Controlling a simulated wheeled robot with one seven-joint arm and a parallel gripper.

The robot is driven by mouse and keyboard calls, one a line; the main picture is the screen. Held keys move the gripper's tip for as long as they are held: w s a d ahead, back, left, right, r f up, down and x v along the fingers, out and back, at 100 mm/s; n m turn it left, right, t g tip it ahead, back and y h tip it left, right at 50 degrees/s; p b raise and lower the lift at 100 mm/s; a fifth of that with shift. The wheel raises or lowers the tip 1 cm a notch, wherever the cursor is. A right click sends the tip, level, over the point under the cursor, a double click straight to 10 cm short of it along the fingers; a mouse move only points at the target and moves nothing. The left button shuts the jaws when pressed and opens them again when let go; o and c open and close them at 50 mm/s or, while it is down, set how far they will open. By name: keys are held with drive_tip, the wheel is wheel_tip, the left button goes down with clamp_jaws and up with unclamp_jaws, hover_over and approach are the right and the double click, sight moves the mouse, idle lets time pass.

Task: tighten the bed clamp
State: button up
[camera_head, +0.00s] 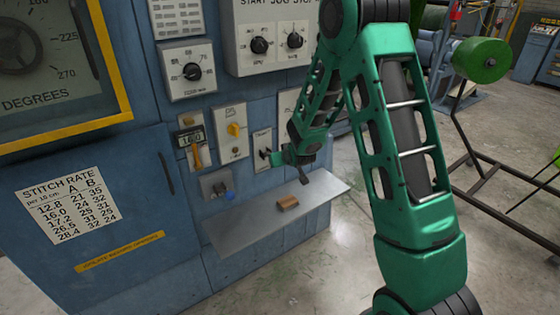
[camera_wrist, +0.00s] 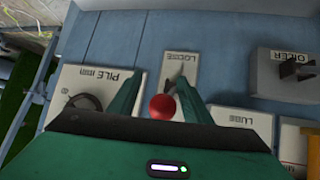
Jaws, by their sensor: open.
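A lever with a red ball knob (camera_wrist: 162,106) stands out from a narrow white plate (camera_wrist: 178,66), whose upside-down label seems to begin with "LOC". No label reading bed clamp is legible; I cannot tell for sure that this lever is it. My gripper (camera_wrist: 160,80) is open in front of the plate, with one green finger on each side of the red knob. I cannot tell whether either finger touches it. In the head view my gripper (camera_head: 277,158) is beside the same plate (camera_head: 262,150), low on the blue machine; the knob is hard to make out there.
A PILE dial plate (camera_wrist: 85,100) and a LUBE plate (camera_wrist: 243,120) flank the lever closely. A metal shelf (camera_head: 255,222) with a small brown block (camera_head: 288,203) juts out below my gripper. A black stand with a green roll (camera_head: 482,60) is at right.

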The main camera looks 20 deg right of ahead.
drive_tip(key=v, duration=1)
drive_tip(key=shift+s+r, duration=0.2)
drive_tip(key=shift+s, duration=0.05)
drive_tip(key=shift+d, duration=0.1)
